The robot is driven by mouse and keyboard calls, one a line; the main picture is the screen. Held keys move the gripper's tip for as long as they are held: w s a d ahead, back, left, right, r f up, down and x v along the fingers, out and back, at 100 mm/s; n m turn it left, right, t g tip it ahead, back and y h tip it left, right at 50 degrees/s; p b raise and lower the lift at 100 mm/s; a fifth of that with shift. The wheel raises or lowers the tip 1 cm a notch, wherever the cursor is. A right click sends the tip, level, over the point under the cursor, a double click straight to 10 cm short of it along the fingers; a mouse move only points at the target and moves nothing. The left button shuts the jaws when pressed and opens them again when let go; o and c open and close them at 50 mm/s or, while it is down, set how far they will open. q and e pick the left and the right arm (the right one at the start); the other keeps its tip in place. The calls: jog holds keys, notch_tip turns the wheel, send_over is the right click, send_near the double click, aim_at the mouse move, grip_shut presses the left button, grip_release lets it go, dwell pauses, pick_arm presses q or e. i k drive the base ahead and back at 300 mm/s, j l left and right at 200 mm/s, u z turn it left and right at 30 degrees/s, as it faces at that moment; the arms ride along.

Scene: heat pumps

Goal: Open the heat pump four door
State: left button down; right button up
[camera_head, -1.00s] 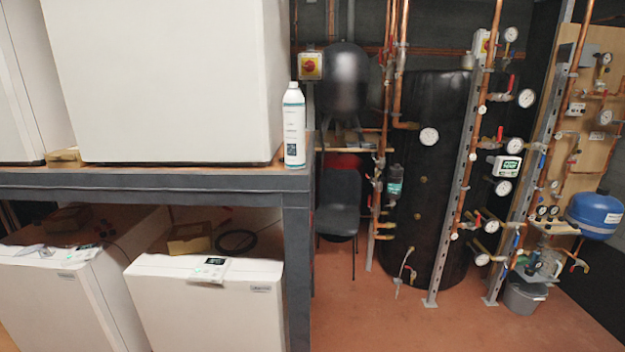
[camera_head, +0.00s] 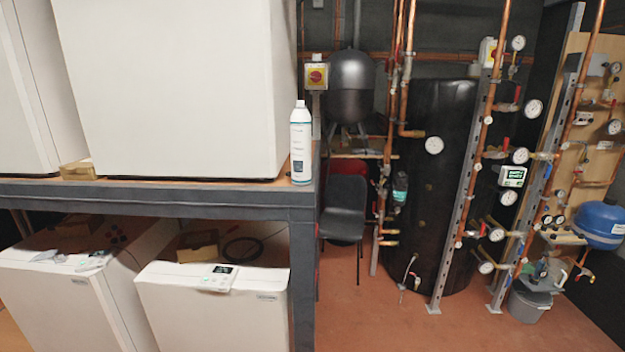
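Several white heat pump units stand on a two-level dark rack at the left. A large upper unit (camera_head: 175,85) sits on the shelf, with another upper unit (camera_head: 35,90) to its left. Two lower units stand under the shelf, one nearer the middle (camera_head: 215,310) and one at the far left (camera_head: 70,305). Both lower units have small control panels on top. I see no number marking that tells which unit is heat pump four. No door stands open in view. Neither of my grippers is in view.
A white bottle (camera_head: 301,143) stands on the shelf's (camera_head: 230,198) right end. A black chair (camera_head: 344,212), a black tank (camera_head: 430,185), copper pipes and a grey bucket (camera_head: 528,302) stand behind. The reddish floor (camera_head: 385,325) right of the rack is clear.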

aim_at(53, 311)
jog(key=u, duration=1.95)
